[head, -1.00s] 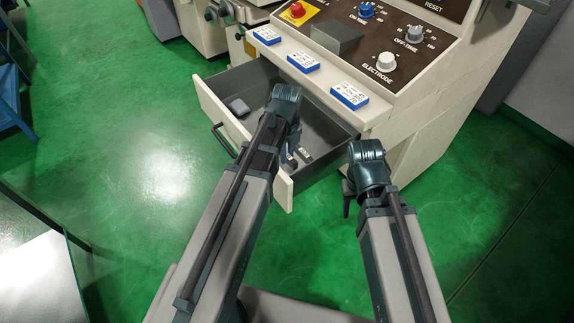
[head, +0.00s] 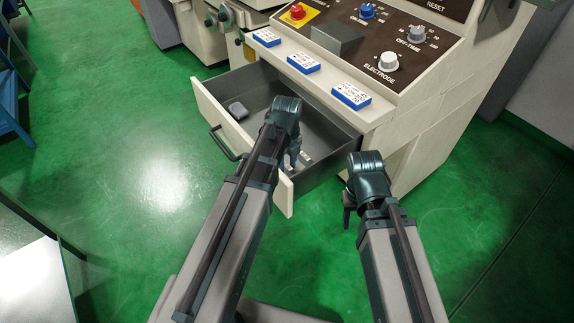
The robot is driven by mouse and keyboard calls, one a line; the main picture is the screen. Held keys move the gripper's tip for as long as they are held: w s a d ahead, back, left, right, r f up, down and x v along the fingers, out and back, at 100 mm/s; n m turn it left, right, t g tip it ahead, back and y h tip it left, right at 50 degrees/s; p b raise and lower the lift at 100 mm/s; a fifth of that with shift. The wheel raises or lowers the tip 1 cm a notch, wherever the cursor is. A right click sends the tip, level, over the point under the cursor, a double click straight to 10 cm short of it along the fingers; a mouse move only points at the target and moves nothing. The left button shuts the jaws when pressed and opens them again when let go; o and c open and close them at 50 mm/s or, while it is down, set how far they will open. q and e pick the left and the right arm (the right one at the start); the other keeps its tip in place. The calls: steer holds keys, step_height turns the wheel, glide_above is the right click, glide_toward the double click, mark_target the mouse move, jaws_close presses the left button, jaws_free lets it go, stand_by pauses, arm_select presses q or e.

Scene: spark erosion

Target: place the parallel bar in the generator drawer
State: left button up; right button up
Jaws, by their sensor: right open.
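The generator drawer (head: 222,118) is pulled open below the control panel. My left gripper (head: 294,158) reaches down into the drawer's near right part, and its wrist hides much of it. A light metal piece, perhaps the parallel bar (head: 306,160), shows low in the drawer beside the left fingers. I cannot tell whether the fingers hold it or stand apart from it. My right gripper (head: 347,208) is outside the drawer to the right, pointing down over the floor and partly hidden by its own wrist. It is open, with nothing seen in it.
A small grey object (head: 237,110) lies in the drawer's left part. Several blue-and-white boxes (head: 303,62) sit on the ledge above. A dark grey block (head: 337,39) is on the panel (head: 392,38). Green floor (head: 130,150) is clear to the left.

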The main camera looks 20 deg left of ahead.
mark_target(287, 166)
arm_select(q)
steer(key=shift+o, duration=0.4)
steer(key=shift+r, duration=0.15)
step_height(287, 166, up, 12)
steer(key=p, duration=1.2)
